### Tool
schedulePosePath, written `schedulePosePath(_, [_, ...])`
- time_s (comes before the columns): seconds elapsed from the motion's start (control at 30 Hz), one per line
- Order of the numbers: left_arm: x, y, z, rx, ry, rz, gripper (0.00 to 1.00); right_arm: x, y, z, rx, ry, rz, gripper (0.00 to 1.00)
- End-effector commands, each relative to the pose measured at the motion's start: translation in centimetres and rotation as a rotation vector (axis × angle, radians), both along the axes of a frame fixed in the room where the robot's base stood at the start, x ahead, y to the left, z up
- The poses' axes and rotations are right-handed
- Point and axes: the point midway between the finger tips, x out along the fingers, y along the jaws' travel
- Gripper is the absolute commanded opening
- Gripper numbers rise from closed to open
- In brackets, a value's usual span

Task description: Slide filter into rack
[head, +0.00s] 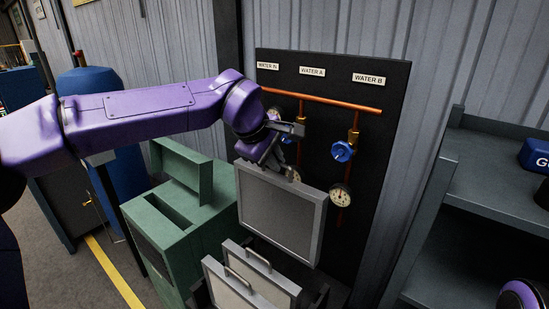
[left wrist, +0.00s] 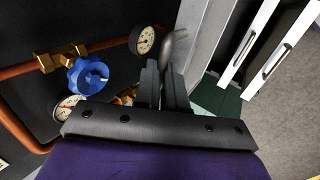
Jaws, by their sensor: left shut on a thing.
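A grey filter (head: 282,215) with a light metal frame hangs upright below my left gripper (head: 284,162). The left gripper is shut on the filter's handle, which shows as a curved grey bar (left wrist: 178,45) at the fingertips in the left wrist view. The rack (head: 322,298) is a dark frame low in the head view, partly cut off and mostly hidden. Two other framed filters (head: 262,270) with bar handles stand there, in front of the held filter. The held filter's lower edge is above and behind them; I cannot tell whether it touches the rack. My right gripper is not in view.
A black panel (head: 380,85) behind carries copper pipes, blue valves (head: 343,151) and gauges (head: 340,195). A green cabinet (head: 160,215) with a raised lid stands left of the held filter. Grey shelving (head: 480,200) stands at right.

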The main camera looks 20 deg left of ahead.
Motion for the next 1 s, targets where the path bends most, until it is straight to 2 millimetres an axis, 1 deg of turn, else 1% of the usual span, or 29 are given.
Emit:
schedulePosePath(0.27, [0.02,-0.02,0.12,0.000,-0.002,-0.001,0.00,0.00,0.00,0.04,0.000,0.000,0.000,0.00])
schedulePosePath(0.6, [0.02,-0.01,0.02,0.000,-0.002,-0.001,0.00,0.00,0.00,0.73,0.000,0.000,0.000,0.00])
schedulePosePath(1.0, [0.04,0.00,-0.09,0.000,-0.002,-0.001,0.00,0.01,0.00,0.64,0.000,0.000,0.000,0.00])
